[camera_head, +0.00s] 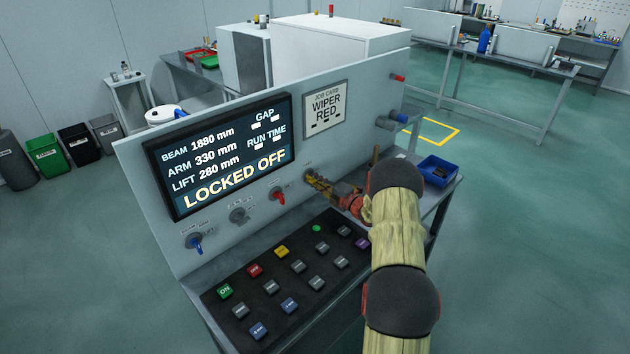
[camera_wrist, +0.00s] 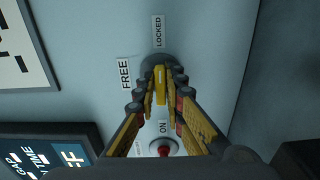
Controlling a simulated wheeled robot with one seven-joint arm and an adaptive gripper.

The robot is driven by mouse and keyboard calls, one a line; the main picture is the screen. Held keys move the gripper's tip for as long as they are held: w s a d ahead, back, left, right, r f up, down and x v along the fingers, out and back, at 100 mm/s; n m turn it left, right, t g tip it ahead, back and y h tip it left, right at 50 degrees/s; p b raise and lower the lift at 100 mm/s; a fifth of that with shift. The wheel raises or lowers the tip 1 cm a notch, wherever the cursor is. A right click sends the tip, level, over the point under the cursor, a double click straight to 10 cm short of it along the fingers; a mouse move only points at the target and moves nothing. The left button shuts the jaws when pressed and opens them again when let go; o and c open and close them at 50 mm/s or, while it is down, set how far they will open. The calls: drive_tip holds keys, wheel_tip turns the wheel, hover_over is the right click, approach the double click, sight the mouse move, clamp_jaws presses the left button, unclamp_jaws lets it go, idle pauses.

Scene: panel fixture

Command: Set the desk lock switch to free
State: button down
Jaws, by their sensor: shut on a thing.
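The desk lock switch is a grey round base with a yellow lever (camera_wrist: 160,84), on the upright panel (camera_head: 350,140). In the wrist view a LOCKED label (camera_wrist: 157,31) is above it and a FREE label (camera_wrist: 124,73) is to its left. The lever lies roughly in line with LOCKED. My gripper (camera_head: 319,184) reaches the panel from the right and is shut on the lever; its fingers (camera_wrist: 160,90) lie along both sides. In the head view my gripper hides much of the switch.
The screen (camera_head: 222,155) reads LOCKED OFF. A red switch (camera_head: 279,197), a grey knob (camera_head: 239,215) and a blue-handled switch (camera_head: 195,243) sit to the left. A sloped button board (camera_head: 290,275) lies below. A blue bin (camera_head: 437,170) is at the right.

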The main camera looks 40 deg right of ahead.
drive_tip(key=shift+f, duration=0.2)
drive_tip(key=n, duration=0.4)
drive_tip(key=shift+f+n+b, duration=0.1)
drive_tip(key=shift+n+b, duration=0.2)
drive_tip(key=shift+n, duration=0.1)
drive_tip(key=n+b, duration=0.1)
drive_tip(key=n, duration=0.4)
drive_tip(key=shift+b, duration=0.35)
drive_tip(key=n+b, duration=0.2)
drive_tip(key=n, duration=0.3)
drive_tip(key=shift+s+f+n, duration=0.1)
drive_tip(key=shift+n, duration=0.2)
drive_tip(key=shift+n+b, duration=0.9)
drive_tip(key=shift+n, duration=0.2)
drive_tip(key=c, duration=2.1)
unclamp_jaws()
drive_tip(key=shift+o, duration=0.9)
drive_tip(key=shift+r, duration=0.25)
